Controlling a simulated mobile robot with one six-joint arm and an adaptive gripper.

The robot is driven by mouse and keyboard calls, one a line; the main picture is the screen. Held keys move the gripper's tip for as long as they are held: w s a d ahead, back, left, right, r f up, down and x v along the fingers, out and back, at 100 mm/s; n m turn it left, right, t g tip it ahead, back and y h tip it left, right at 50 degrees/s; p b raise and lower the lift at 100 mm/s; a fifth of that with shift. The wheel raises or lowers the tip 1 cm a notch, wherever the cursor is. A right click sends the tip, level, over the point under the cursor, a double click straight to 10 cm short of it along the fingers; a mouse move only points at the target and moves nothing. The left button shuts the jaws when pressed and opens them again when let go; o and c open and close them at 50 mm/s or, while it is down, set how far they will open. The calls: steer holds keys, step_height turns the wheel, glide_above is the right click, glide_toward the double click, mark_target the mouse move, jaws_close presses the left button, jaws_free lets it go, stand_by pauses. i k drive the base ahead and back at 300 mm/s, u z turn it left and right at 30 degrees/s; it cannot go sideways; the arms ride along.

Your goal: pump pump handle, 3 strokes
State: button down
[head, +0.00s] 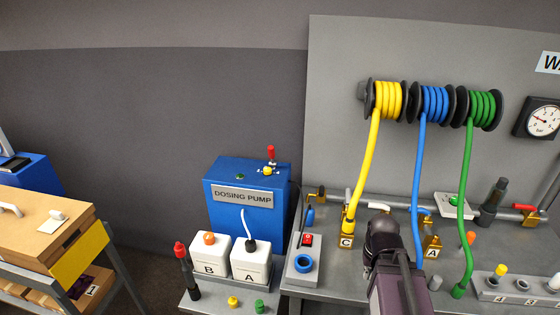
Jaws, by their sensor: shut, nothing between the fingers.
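A blue dosing pump (222,172) stands left of the bench. A short upright red-topped lever (271,154) is on its top, beside a yellow knob. A black post with a red knob (182,262) stands upright, slightly tilted, at the front left of the pump. I cannot tell for sure which is the pump handle. Part of my arm (388,250) rises from the bottom edge in front of the bench, well right of both. My gripper's fingers do not show; what they are near is hidden. Nothing visible touches either lever.
White containers B (208,262) and A (248,270) stand in front of the pump. Yellow (362,180), blue (419,170) and green (466,190) hoses hang from reels to the bench. A wooden-topped cart (45,225) is at the left. Free floor lies between cart and pump.

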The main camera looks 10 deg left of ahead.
mark_target(271, 152)
steer(key=z, duration=0.15)
steer(key=k, duration=1)
steer(key=u, duration=0.6)
steer(key=i, duration=1)
steer(key=u, duration=0.05)
